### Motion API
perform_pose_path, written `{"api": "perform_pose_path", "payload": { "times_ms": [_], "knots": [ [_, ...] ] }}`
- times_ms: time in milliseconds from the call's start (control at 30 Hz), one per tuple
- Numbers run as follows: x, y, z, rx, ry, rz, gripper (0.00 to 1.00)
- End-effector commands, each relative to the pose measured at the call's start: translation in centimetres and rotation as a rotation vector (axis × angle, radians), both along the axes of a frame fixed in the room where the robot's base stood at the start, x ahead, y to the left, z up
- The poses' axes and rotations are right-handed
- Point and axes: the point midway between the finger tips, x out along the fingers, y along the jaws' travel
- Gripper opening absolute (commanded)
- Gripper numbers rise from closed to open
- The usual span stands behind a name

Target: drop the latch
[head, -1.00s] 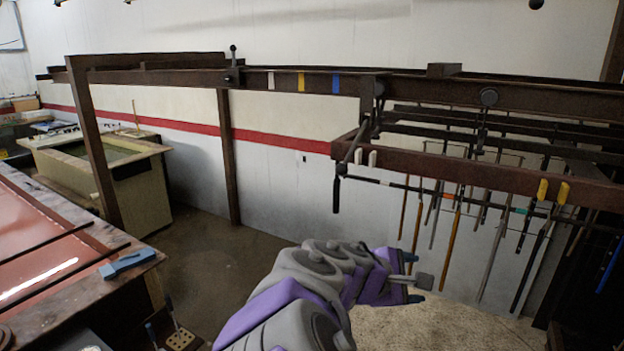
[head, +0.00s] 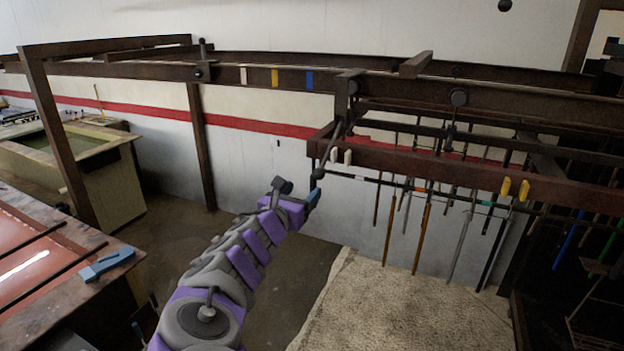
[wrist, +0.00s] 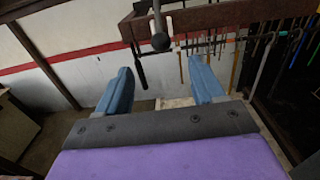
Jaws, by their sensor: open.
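My gripper (head: 298,194) is raised in front of the near left end of the hanging rack. Its blue fingers stand apart and empty in the wrist view (wrist: 162,88). Just beyond them, a dark lever with a round knob (wrist: 160,41) and a hanging dark grip (wrist: 139,68) show at the rack end. In the head view a slanted dark lever (head: 335,148) runs down past that end; its lower part is close to my fingertips. A second dark lever (head: 203,50) stands upright on the overhead rail, left of the coloured marks. I cannot tell which is the latch.
The brown overhead rail (head: 390,88) crosses the view. The rack beam (head: 440,163) hangs below it with several tools. A table (head: 60,285) with a blue tool (head: 106,265) stands at left, a bin (head: 85,170) behind. Floor between is clear.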

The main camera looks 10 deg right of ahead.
Motion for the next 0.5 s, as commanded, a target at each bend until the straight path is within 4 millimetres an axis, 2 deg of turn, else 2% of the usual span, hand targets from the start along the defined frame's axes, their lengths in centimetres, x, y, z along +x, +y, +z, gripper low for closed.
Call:
{"api": "perform_pose_path", "payload": {
  "times_ms": [500],
  "knots": [
    [6.0,-4.0,0.2,-0.003,0.001,-0.001,0.68]
  ]
}}
